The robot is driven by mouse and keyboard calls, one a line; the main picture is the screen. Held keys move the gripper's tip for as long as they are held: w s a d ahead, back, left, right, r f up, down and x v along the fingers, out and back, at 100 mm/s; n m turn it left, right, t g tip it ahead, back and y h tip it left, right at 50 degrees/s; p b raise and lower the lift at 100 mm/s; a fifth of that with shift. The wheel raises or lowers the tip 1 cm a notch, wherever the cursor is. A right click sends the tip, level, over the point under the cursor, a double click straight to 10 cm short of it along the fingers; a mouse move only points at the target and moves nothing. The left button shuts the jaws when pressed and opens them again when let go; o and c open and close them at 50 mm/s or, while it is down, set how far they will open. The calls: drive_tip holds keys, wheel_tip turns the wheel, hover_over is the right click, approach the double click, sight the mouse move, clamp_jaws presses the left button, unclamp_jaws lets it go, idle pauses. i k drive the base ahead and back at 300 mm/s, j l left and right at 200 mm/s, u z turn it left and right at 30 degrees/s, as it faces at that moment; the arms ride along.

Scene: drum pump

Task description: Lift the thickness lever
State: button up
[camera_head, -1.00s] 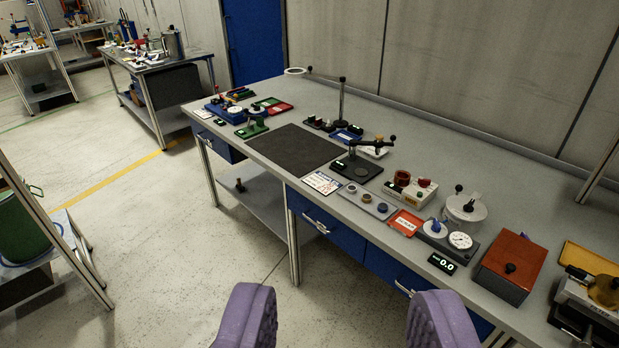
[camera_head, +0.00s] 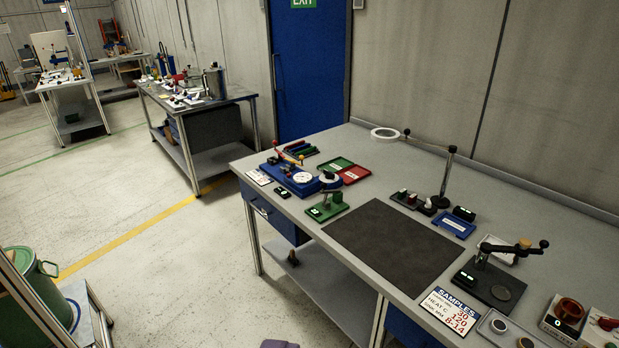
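No part is clearly labelled as the thickness lever. A small green stand (camera_head: 327,207) with a dark round top and a small display stands at the workbench's left front. A black-based press-like device (camera_head: 490,287) with a horizontal arm and dark knobs stands at the right, beyond the mat; which of these carries the thickness lever I cannot tell. Only a purple fingertip of my gripper (camera_head: 280,343) shows at the bottom edge, well short of both devices. The rest of the gripper is out of frame, so its opening is hidden.
A blue device with a dial (camera_head: 292,180), red and green trays (camera_head: 343,169) and a magnifier on a post (camera_head: 447,178) stand on the bench. A black mat (camera_head: 393,245) lies clear in the middle. A samples card (camera_head: 447,311) lies in front.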

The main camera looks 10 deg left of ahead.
sight(324, 184)
drive_tip(key=i+j, duration=0.45)
drive_tip(key=i, duration=0.35)
drive_tip(key=i+j+z, duration=0.15)
drive_tip(key=i, duration=0.45)
drive_tip(key=i+j, duration=0.4)
drive_tip(key=i, duration=0.2)
drive_tip(key=i+j+z, duration=0.15)
drive_tip(key=i+j, duration=0.2)
drive_tip(key=i, duration=0.25)
drive_tip(key=i+j, duration=0.4)
drive_tip(key=i, duration=0.2)
drive_tip(key=l+z, duration=0.05)
